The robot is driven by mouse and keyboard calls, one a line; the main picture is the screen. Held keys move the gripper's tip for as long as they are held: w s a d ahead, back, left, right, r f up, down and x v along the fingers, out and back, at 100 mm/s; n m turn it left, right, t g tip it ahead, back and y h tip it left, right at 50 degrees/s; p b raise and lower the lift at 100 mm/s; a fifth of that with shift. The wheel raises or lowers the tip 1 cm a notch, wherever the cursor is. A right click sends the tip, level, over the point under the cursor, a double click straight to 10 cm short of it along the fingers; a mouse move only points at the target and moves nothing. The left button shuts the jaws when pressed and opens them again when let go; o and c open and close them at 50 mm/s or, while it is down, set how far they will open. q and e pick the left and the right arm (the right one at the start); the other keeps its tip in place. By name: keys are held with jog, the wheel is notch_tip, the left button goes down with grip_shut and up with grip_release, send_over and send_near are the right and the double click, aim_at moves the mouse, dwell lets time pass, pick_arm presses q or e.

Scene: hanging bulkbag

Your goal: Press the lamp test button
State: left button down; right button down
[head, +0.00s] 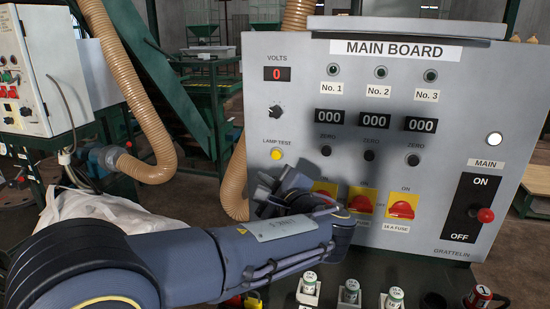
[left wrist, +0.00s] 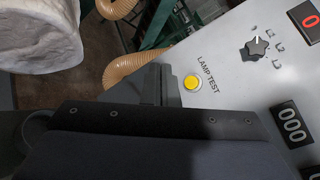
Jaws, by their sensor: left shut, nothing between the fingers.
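The lamp test button (head: 277,155) is a small round yellow button under the "LAMP TEST" label on the grey main board (head: 460,90). In the left wrist view the yellow button (left wrist: 193,83) shows uncovered, just right of my fingers. My left gripper (head: 270,188) is in front of the board, a little below the button in the head view. Its fingers (left wrist: 162,84) are shut with nothing between them. I cannot tell whether they touch the board. My right gripper is in neither view.
A selector knob (head: 275,112) and a red volts display (head: 278,74) sit above the button. Red-and-yellow rotary switches (head: 402,207) are low on the board, one partly behind my left arm. The main switch has a red knob (head: 486,215). A tan hose (head: 238,180) hangs left of the board.

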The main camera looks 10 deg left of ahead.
aim_at(276, 155)
pick_arm(q)
jog(key=shift+w, duration=0.15)
jog(key=shift+w+d+p, duration=0.15)
jog(key=shift+w+p, duration=1.4)
jog(key=shift+w, duration=2.7)
jog(key=shift+w, duration=0.1)
jog(key=shift+w, duration=0.35)
jog(key=shift+w+p, duration=0.35)
jog(key=shift+w, duration=0.05)
jog(key=shift+s+b, duration=0.5)
jog(key=shift+s, duration=0.35)
